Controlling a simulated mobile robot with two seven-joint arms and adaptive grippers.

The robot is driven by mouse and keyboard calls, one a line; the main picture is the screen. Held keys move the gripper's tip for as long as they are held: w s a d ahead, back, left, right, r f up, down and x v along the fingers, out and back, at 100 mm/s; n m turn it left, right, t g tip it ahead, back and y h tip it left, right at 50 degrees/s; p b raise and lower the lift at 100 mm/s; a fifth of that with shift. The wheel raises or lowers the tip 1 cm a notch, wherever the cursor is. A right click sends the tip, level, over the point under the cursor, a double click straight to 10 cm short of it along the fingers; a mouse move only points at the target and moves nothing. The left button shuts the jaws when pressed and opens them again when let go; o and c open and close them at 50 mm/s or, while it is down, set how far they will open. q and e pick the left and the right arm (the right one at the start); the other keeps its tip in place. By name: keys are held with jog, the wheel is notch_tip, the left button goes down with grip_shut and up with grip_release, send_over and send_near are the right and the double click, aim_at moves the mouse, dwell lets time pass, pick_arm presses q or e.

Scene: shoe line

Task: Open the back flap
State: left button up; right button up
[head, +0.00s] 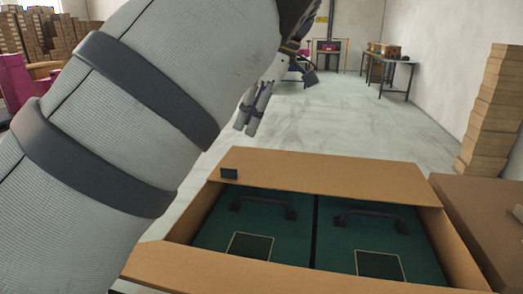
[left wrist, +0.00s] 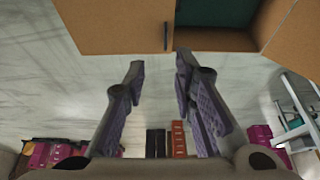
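An open cardboard box (head: 205,262) stands low in front of me in the head view. Its back flap (head: 330,175) is a brown panel along the far side, with a small black tab (head: 229,173) at its left end. My left gripper (head: 245,130) hangs beyond the box's far left corner, apart from the flap in the head view. The left wrist view shows its two fingers (left wrist: 160,62) spread, with nothing between them. A thin black piece (left wrist: 166,36) on brown cardboard (left wrist: 110,25) lies just past the fingertips. My right gripper is not in view.
Two green cases (head: 260,220) with dark handles lie in the box. A brown surface (head: 470,205) adjoins on the right, and a stack of cartons (head: 492,110) stands behind it. The floor (head: 350,120) behind the box is clear. My left arm covers the left of the view.

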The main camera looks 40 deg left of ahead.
aim_at(228, 169)
pick_arm(q)
jog(key=x, duration=0.4)
jog(key=p+x, duration=0.1)
jog(key=x, duration=0.3)
jog(key=s+x, duration=0.1)
jog(key=x, duration=0.3)
jog(key=shift+s+r, duration=0.1)
jog(key=shift+s, duration=0.05)
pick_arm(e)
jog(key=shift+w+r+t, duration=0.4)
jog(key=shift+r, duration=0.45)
pick_arm(q)
grip_shut()
